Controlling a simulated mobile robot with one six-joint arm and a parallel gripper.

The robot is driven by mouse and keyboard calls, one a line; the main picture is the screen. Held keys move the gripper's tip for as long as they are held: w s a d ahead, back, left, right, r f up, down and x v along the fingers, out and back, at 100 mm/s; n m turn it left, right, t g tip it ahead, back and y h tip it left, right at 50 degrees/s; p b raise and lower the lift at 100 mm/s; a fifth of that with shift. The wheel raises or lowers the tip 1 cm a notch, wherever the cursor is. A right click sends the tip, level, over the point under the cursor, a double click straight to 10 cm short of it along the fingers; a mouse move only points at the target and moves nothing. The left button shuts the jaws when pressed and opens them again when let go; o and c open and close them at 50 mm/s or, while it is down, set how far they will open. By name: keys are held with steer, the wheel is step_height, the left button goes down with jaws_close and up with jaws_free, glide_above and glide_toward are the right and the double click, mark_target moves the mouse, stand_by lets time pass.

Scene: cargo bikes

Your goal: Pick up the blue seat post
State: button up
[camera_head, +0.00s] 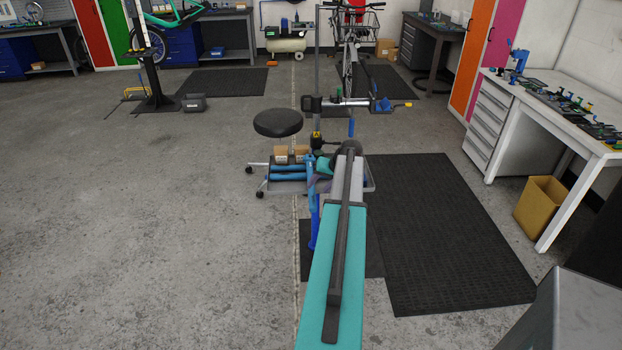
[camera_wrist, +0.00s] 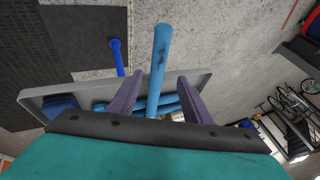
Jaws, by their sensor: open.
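In the wrist view, a light blue seat post (camera_wrist: 160,50) with dark scuffs stands out between the two purple fingers of my gripper (camera_wrist: 158,84). The fingers are apart, with visible gaps on both sides of the post. Its lower end goes down toward a grey tray (camera_wrist: 200,82). More blue tubes (camera_wrist: 172,103) lie in that tray, partly hidden by the fingers and gripper body. In the head view, the tray's blue tubes (camera_head: 286,171) show beside the stool, and my gripper (camera_head: 316,184) is by the tray, partly hidden by my arm.
A black stool (camera_head: 278,124) stands close behind the tray. A darker blue post (camera_wrist: 117,57) shows beyond the tray. A repair stand clamp (camera_head: 350,103) is behind. Black mats (camera_head: 440,235) lie to the right, near a white workbench (camera_head: 545,105). The floor at left is clear.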

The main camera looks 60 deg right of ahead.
mark_target(313, 193)
steer(key=shift+x, duration=0.85)
steer(key=shift+d+p+x, duration=0.15)
steer(key=shift+p+x, duration=0.45)
steer(key=shift+x, duration=0.3)
steer(key=shift+d+p+x, duration=0.15)
steer(key=shift+p+x, duration=0.45)
steer(key=shift+x, duration=1.1)
steer(key=shift+a, duration=0.1)
jaws_close()
